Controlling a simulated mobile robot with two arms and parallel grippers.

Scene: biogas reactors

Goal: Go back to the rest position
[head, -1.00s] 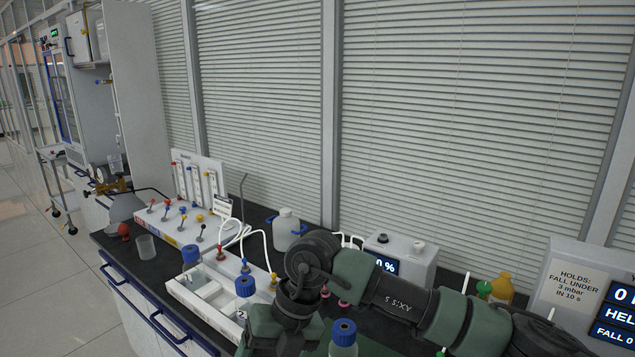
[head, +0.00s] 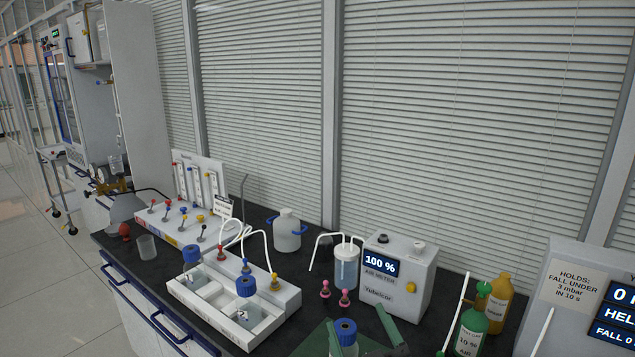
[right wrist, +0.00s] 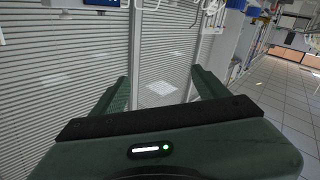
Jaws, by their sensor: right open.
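My right gripper (head: 356,324) is low at the bottom edge of the head view. Its two green fingers stand apart and nothing shows between them in the right wrist view (right wrist: 160,82). In the head view a blue-capped bottle (head: 345,331) appears between the fingers, but the wrist view shows no bottle held. My left gripper is not in view.
A white tray with bottles (head: 222,325) stands on the dark bench. A gas meter (head: 405,290) reads 100 %. Pink-topped stoppers (head: 325,290), a white jug (head: 287,232), green (head: 471,328) and yellow (head: 497,300) bottles stand nearby. A display box (head: 570,300) is at right.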

